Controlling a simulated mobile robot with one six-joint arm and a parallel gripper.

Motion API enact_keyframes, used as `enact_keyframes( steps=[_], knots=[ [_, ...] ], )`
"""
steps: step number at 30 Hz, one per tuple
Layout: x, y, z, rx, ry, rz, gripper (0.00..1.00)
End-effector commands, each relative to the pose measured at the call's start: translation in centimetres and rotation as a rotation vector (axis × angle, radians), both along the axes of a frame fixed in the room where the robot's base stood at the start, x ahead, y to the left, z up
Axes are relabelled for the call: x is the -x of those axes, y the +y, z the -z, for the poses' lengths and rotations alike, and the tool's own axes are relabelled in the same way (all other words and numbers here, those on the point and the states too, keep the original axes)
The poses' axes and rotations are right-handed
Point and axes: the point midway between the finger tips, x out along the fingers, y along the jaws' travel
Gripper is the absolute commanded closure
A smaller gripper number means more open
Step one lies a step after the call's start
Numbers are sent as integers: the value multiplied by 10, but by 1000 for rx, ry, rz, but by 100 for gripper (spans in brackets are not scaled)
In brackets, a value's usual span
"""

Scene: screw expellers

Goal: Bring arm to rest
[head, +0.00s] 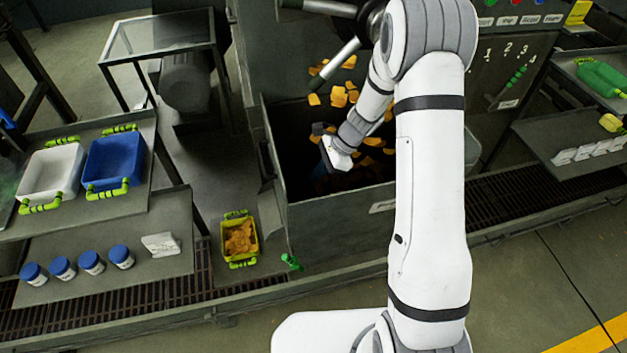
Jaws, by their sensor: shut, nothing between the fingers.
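My white arm (430,200) rises in front of the machine, bends over at the top and reaches down into the dark open bin (340,218) of the machine. My gripper (321,133) is at the arm's far end, over the bin's opening. It is small and dark against the bin, and its fingers show only poorly. It looks shut, with nothing seen in it. Orange-yellow pieces (338,97) lie in the bin behind and around the wrist. My arm hides part of the bin's right side.
A yellow crate (240,238) of brown-orange material stands left of the bin, near a small green object (291,262). At left are a white tray (52,168), a blue tray (114,162) and several blue-lidded jars (91,262). The front floor is clear.

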Motion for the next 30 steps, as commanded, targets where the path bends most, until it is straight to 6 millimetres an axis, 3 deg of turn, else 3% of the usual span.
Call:
enact_keyframes(
  steps=[17,20,30],
  knots=[
    [1,0,-4,1,-8,-9,100],
    [5,-3,-18,11,-41,-49,100],
    [50,-25,-110,106,-272,-366,100]
  ],
)
